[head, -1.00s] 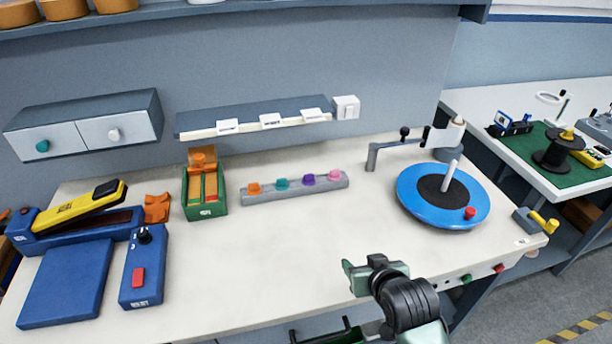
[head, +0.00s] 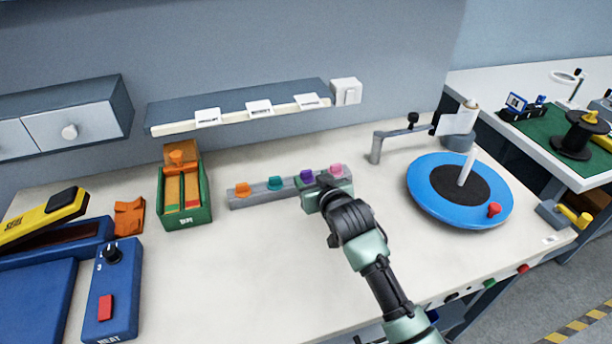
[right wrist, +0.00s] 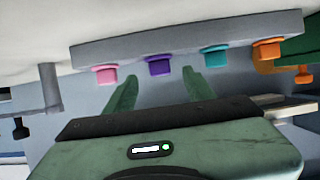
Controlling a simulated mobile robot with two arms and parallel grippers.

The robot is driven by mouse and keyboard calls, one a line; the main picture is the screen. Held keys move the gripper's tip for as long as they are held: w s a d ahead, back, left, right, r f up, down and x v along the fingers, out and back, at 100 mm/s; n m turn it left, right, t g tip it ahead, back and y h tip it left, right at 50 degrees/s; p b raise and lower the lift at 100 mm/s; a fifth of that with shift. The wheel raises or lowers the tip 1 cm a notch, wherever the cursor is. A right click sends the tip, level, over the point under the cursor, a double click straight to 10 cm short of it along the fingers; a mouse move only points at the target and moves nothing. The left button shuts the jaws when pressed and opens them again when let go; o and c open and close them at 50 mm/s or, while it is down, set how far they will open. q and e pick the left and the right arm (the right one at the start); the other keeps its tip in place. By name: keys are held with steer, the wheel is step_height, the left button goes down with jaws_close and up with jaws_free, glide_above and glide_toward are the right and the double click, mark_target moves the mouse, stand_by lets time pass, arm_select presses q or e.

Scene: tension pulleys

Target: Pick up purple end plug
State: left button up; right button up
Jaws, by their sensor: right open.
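The purple end plug (head: 306,176) sits in the grey rack (head: 259,195) between the teal plug (head: 275,183) and the pink plug (head: 336,169). My right gripper (head: 318,191) is over the right part of the rack in the head view and partly covers it. In the right wrist view, my right gripper (right wrist: 158,88) is open and empty. The purple plug (right wrist: 159,65) shows between and just beyond its fingertips, not gripped. The pink plug is to the left and the teal plug to the right in that view. My left gripper is not in view.
An orange plug (head: 243,189) is at the rack's left end. A green bin (head: 186,207) stands left of the rack. A blue turntable (head: 428,202) and a crank-like arm (head: 398,138) are on the right. A shelf (head: 240,106) hangs behind. The front table middle is clear.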

mark_target(307, 173)
steer(key=x, duration=0.2)
steer(key=shift+w+a+f, duration=0.1)
steer(key=shift+w+f, duration=0.1)
steer(key=shift+w, duration=0.15)
steer(key=shift+w+a+f, duration=0.1)
steer(key=shift+w, duration=0.15)
jaws_close()
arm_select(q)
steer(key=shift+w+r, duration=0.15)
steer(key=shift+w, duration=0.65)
